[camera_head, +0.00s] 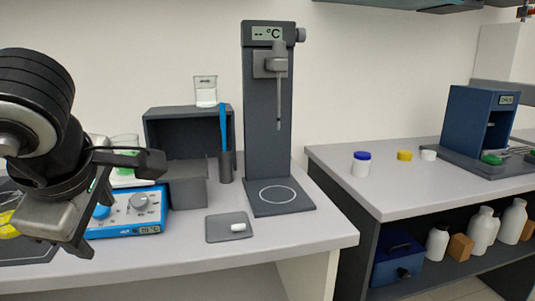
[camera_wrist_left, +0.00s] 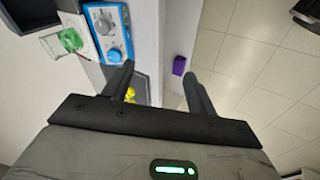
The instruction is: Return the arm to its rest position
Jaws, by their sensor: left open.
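My left arm comes in from the left in the head view. My left gripper (camera_head: 122,208) is in front of the left bench, near a blue device with knobs (camera_head: 140,207), and partly hides it. The fingers are apart with nothing between them. In the left wrist view the open fingers (camera_wrist_left: 158,70) reach past the pale bench edge, and the floor shows on the right. The blue device (camera_wrist_left: 110,32) is at the upper left there, apart from the fingers. My right gripper is in neither view.
A dark stand with a display (camera_head: 268,120), a grey tray with a white piece (camera_head: 215,236) and a dark open box (camera_head: 165,130) stand on the left bench. A beaker (camera_head: 205,92) sits on the box. A right bench (camera_head: 400,195) lies across a gap.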

